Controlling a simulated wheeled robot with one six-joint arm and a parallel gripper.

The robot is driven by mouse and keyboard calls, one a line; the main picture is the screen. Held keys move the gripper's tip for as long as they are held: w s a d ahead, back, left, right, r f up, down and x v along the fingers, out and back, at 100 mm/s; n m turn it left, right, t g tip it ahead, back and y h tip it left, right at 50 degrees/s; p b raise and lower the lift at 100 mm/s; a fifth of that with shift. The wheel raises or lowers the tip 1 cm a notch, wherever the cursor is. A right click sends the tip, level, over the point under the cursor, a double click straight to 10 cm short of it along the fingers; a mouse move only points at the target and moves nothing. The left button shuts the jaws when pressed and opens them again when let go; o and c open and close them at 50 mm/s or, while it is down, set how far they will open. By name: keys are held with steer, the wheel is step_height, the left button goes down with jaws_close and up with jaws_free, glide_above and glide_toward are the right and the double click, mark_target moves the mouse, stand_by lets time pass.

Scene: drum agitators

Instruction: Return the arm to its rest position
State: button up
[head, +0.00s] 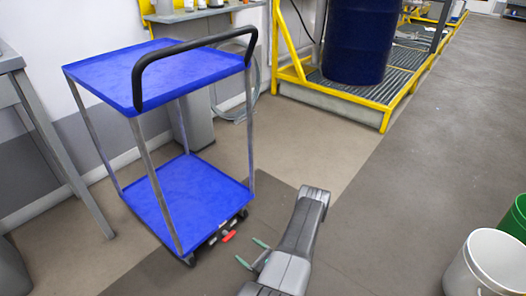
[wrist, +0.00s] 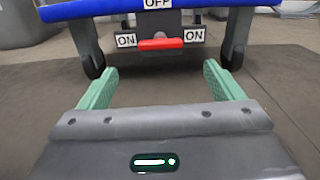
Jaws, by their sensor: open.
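My gripper (head: 252,254) is low over the floor in front of the blue cart in the head view. In the wrist view its two green fingers (wrist: 159,88) are spread apart with nothing between them. My grey arm stretches at the bottom middle of the head view. Ahead of the fingers is a red pedal (wrist: 160,44) under the cart's lower shelf, with ON labels on both sides and an OFF label above. The red pedal also shows in the head view (head: 229,236), apart from the fingers.
The blue cart (head: 183,198) has two shelves, a black handle and casters. A grey table (head: 50,135) stands at left. A dark blue drum (head: 356,42) stands on a yellow-edged grate (head: 385,108) at the back. White (head: 484,262) and green buckets (head: 515,218) stand at right. Floor between is clear.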

mark_target(229, 235)
steer(key=b+x, duration=0.3)
steer(key=x, duration=0.8)
steer(key=shift+w+a, duration=0.25)
steer(key=shift+a, duration=0.05)
steer(key=shift+m, duration=0.4)
steer(key=shift+n, duration=0.3)
